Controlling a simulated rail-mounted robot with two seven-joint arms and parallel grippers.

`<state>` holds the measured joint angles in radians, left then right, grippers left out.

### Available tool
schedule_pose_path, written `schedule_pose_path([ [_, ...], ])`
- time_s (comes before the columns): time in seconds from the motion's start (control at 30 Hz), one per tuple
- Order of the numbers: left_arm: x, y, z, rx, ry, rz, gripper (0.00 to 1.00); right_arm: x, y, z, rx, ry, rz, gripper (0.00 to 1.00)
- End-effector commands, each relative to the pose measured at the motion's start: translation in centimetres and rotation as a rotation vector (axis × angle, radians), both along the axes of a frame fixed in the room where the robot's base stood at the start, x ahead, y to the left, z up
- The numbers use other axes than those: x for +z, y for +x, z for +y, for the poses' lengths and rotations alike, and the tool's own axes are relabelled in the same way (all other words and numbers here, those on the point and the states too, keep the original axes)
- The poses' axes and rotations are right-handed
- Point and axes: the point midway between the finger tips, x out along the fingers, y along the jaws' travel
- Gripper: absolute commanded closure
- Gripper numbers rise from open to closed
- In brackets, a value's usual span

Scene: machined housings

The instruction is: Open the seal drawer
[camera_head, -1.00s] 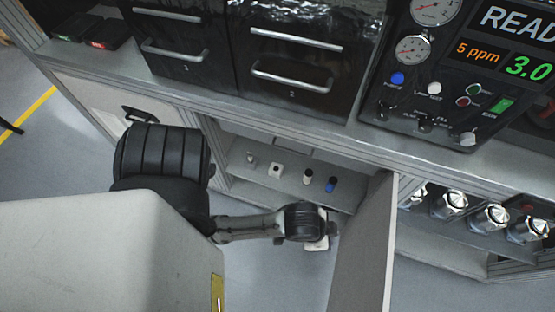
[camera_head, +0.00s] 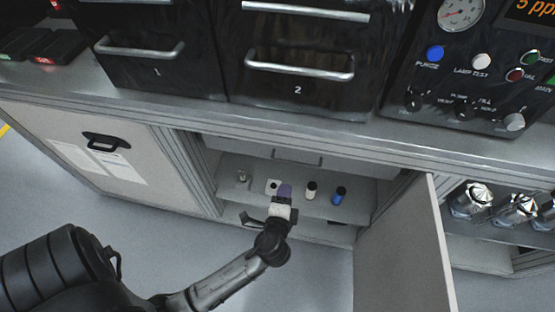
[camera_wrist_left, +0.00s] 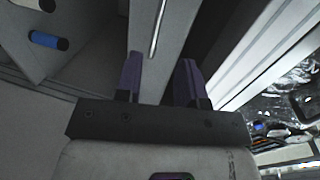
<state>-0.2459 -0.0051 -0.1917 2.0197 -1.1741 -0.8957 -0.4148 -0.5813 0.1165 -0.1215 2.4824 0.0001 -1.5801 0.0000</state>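A grey drawer front (camera_head: 250,149) with a thin bar handle (camera_head: 298,158) sits under the bench top, inside the open lower cabinet; I read no label on it. It appears closed. My left gripper (camera_head: 284,191) is in front of the cabinet shelf, below that handle in the head view. In the left wrist view its two purple fingers (camera_wrist_left: 160,80) are apart with nothing gripped. A silver bar handle (camera_wrist_left: 158,27) on a grey face lies ahead of them, and I see no contact. My right gripper is not in view.
Several small items stand on the shelf, including a blue bottle (camera_head: 339,196) and a white bottle (camera_head: 311,190). The open cabinet door (camera_head: 400,250) stands to the right. Black drawers marked 1 (camera_head: 155,75) and 2 (camera_head: 300,85) are on the bench.

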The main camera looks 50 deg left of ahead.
Motion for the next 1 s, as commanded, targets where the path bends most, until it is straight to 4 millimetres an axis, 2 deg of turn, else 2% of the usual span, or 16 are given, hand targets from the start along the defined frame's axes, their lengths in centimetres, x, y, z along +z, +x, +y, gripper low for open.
schedule_pose_path([
  [0.17, -0.2, 0.9, 0.5, -0.015, 0.033, 0.019, 0.64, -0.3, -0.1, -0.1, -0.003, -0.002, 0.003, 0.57],
  [0.7, -2.2, 8.3, 5.9, -0.013, 0.031, 0.019, 0.64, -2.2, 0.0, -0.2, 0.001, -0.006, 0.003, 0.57],
  [1.0, -2.8, 10.6, 7.5, -0.013, 0.027, 0.021, 0.64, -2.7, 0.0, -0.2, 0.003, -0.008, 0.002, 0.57],
])
